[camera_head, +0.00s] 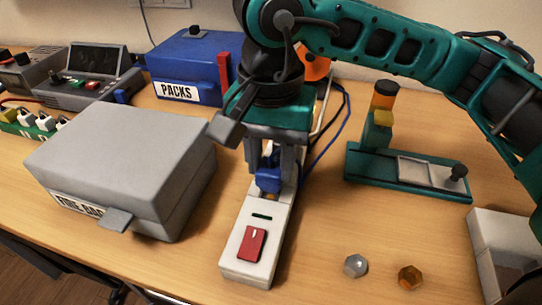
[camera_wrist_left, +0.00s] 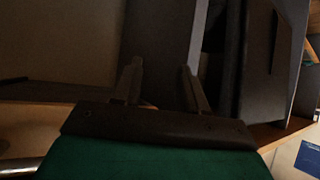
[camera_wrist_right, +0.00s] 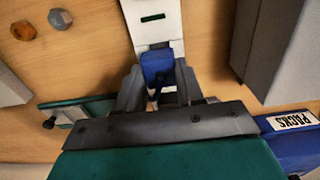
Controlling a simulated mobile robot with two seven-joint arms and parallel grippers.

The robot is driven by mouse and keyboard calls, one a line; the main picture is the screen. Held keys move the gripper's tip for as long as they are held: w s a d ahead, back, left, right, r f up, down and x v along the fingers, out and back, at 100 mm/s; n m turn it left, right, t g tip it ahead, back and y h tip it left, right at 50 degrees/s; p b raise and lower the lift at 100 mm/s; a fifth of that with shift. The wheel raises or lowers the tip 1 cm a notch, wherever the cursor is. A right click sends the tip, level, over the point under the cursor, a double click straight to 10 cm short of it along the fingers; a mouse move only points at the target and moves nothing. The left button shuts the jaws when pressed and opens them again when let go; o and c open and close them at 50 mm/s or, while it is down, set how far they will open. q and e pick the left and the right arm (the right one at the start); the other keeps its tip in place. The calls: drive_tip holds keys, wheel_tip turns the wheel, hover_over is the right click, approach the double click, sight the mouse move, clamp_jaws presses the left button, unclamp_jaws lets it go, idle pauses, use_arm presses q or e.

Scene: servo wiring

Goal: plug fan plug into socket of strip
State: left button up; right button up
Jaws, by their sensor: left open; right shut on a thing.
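The white power strip (camera_head: 236,262) lies on the table in the middle of the head view, with a red switch at its near end. It also shows at the top of the right wrist view (camera_wrist_right: 153,30). My right gripper (camera_head: 272,172) points down over the strip and is shut on a blue plug (camera_head: 268,180). The plug is at the strip's socket area in the right wrist view (camera_wrist_right: 156,66); whether it is fully seated is hidden by the fingers. My left gripper (camera_wrist_left: 160,85) is open and empty in its own wrist view, and not visible in the head view.
A grey box (camera_head: 120,150) stands left of the strip. A blue PACKS box (camera_head: 190,65) stands behind. A green fixture (camera_head: 410,175) stands at right. Two hex nuts, silver (camera_head: 355,265) and orange (camera_head: 410,277), lie right of the strip. A white bin (camera_head: 490,240) is at the right edge.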

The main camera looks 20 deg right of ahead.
idle(0.3)
drive_tip(key=shift+b, duration=0.75)
idle(0.6)
drive_tip(key=shift+f+b, duration=1.25)
drive_tip(key=shift+b, duration=0.05)
drive_tip(key=o, duration=1.1)
